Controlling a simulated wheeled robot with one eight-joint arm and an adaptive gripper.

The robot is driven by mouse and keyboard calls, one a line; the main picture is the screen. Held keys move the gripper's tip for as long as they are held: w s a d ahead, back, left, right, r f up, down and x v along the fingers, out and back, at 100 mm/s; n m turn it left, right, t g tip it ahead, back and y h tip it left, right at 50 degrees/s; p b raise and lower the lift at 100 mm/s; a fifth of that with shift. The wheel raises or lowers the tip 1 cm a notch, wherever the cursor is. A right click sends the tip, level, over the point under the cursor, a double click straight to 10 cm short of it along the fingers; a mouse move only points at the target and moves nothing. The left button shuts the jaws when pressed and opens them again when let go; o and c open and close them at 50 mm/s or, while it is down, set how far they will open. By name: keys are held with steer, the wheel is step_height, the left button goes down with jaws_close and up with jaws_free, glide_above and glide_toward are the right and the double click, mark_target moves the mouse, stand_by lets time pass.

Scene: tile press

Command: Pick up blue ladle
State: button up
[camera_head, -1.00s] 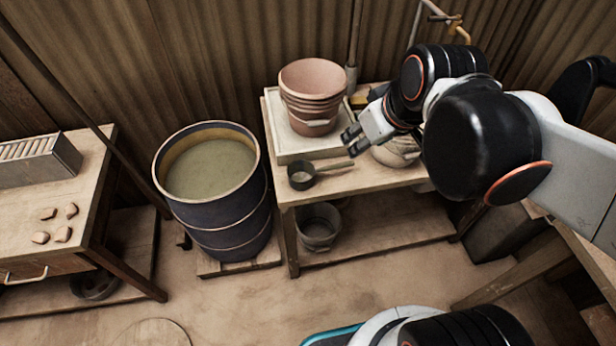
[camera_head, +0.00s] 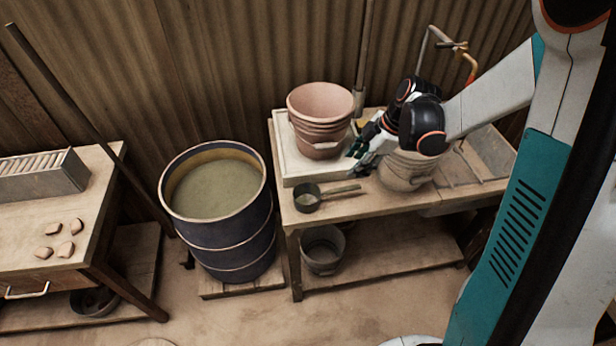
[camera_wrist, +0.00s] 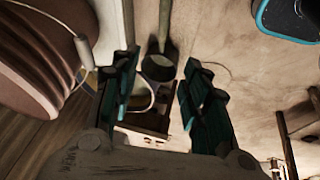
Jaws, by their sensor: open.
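The ladle (camera_head: 307,197) lies on the wooden bench, its round bowl toward the left and its handle pointing right. It looks dark grey-green rather than clearly blue. In the wrist view the ladle (camera_wrist: 158,67) shows between the fingers, with its handle running to the top edge. My gripper (camera_head: 358,160) is over the bench, beyond and to the right of the ladle's handle. Its dark teal fingers (camera_wrist: 160,85) are apart with nothing held. The height of the fingers above the handle is hard to judge.
Stacked clay pots (camera_head: 319,105) stand on a pale board (camera_head: 287,160) just left of my gripper. A rounded pale pot (camera_head: 405,171) sits under my wrist. A dark barrel of liquid (camera_head: 225,240) stands left of the bench. A bucket (camera_head: 322,250) is on the lower shelf.

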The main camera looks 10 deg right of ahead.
mark_target(335, 190)
steer(key=shift+n+y, duration=0.3)
steer(key=shift+n, duration=0.6)
steer(key=b+x, duration=0.1)
steer(key=x, duration=0.2)
steer(key=d+b+x, duration=0.1)
steer(key=x, duration=0.3)
steer(key=d+b+x, duration=0.1)
steer(key=x, duration=0.3)
steer(key=shift+w+a+f, duration=0.1)
steer(key=shift+a+f, duration=0.05)
steer(key=shift+f, duration=0.45)
steer(key=shift+a+b+x, duration=0.1)
steer(key=shift+b+x, duration=0.55)
steer(key=shift+x, duration=0.75)
steer(key=shift+a+b+x, duration=0.15)
steer(key=shift+b+x, duration=0.5)
steer(key=shift+x, duration=0.75)
steer(key=shift+s+r, duration=0.15)
steer(key=shift+s, duration=0.1)
jaws_close()
